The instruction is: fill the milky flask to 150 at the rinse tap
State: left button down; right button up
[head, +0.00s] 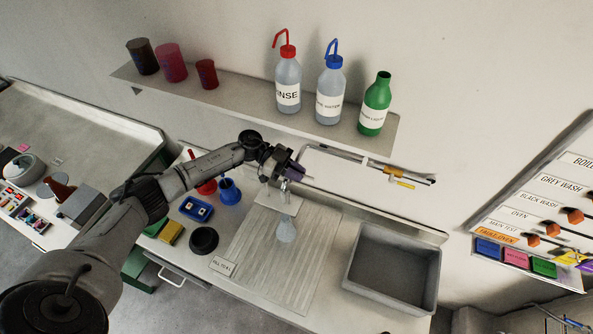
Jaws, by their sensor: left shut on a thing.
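The milky flask (286,230) is a small, pale, translucent flask that hangs upright below my left gripper (286,190), over the ribbed drainboard. My left gripper is shut on its neck. I cannot read a fill level or the 150 mark at this size. A thin metal pipe with a yellow handle (401,184), which looks like the rinse tap, runs along the wall above the grey basin, to the right of the gripper. No water stream shows. My right gripper is not in view.
The empty grey basin (350,280) is to the right of the ribbed drainboard (295,284). A black round dish (203,241), blue flask (230,192) and red flask (206,185) stand left. A shelf (240,100) with a red-capped bottle (288,82) and other bottles hangs above.

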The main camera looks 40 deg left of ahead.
pick_arm(q)
jog(key=c, duration=1.1)
grip_release()
jog(key=b+v, duration=0.4)
jog(key=v, duration=1)
jog(key=shift+s, duration=0.1)
